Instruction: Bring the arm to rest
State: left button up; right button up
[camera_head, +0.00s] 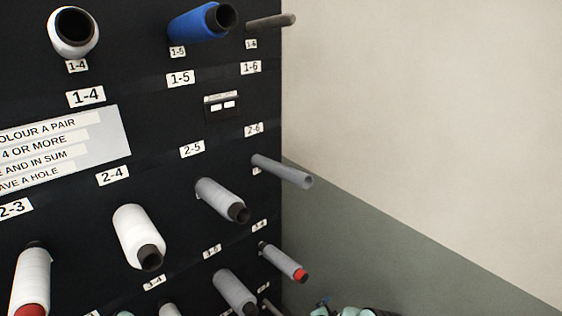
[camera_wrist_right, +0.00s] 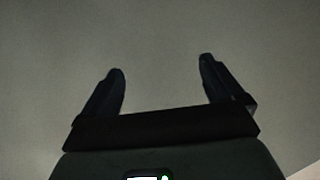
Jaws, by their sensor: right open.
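My right gripper (camera_wrist_right: 160,82) shows in the right wrist view with its two dark fingers spread apart. It is open and nothing is between the fingers. Behind it is only a plain grey-green surface. In the head view neither gripper shows; small pale green and dark parts (camera_head: 350,312) at the bottom edge are cut off, and I cannot tell what they are.
A black rack panel (camera_head: 150,190) with numbered labels fills the left of the head view. The wall (camera_head: 430,110) to the right is clear.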

jog(key=s+f+n+g+y, duration=0.2)
jog(key=s+f+n+y, duration=0.3)
jog(key=s, duration=0.6)
jog(key=s+a+n+g+y, duration=0.2)
jog(key=s+g, duration=0.1)
jog(key=s, duration=1)
jog(key=s+a+f+n+g+y, duration=0.1)
jog(key=s+a+n+g+y, duration=0.2)
jog(key=s, duration=1)
jog(key=shift+a+n+g, duration=0.3)
jog(key=shift+a+g, duration=0.05)
jog(key=shift+g, duration=0.25)
